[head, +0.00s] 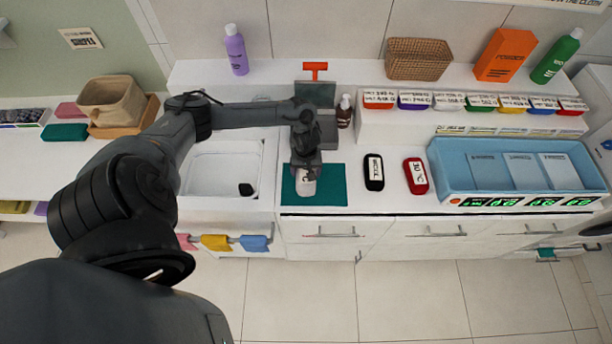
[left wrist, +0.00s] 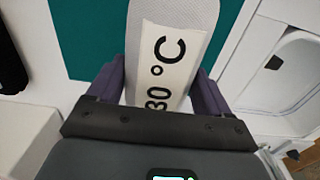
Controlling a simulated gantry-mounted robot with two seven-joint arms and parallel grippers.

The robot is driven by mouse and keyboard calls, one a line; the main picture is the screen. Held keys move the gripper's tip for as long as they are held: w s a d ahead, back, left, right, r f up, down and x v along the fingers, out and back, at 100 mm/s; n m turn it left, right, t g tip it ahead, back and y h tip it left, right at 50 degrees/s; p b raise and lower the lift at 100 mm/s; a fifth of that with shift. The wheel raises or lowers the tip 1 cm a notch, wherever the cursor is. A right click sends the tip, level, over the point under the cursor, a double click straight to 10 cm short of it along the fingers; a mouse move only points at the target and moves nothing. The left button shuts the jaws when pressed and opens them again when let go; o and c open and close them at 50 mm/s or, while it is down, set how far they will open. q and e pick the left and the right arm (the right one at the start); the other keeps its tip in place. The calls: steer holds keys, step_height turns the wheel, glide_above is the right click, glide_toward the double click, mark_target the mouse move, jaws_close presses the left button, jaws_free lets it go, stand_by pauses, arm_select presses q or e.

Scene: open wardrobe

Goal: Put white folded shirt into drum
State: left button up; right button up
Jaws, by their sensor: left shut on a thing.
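A white rounded piece (head: 306,187), which looks like the white folded shirt, bears a label reading 30 °C. It is over the teal mat (head: 333,185) on the counter; I cannot tell whether it touches the mat. My left gripper (head: 305,170) points down and is shut on it. In the left wrist view the gripper's fingers (left wrist: 158,88) are on both sides of the white piece (left wrist: 205,8). A dark round machine part (head: 599,226) shows at the right edge; I cannot make out a drum opening. My right gripper is not in view.
A black piece (head: 374,172) and a red piece (head: 416,176) lie right of the mat. A blue tray (head: 440,165) stands further right. A white sink (head: 222,172) is to the left. A brown bottle (head: 344,112) stands behind the mat.

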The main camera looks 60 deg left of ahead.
arm_select(q)
steer(key=shift+f+b, duration=0.35)
steer(key=shift+f, duration=1.65)
steer(key=shift+f, duration=0.15)
steer(key=o, duration=1)
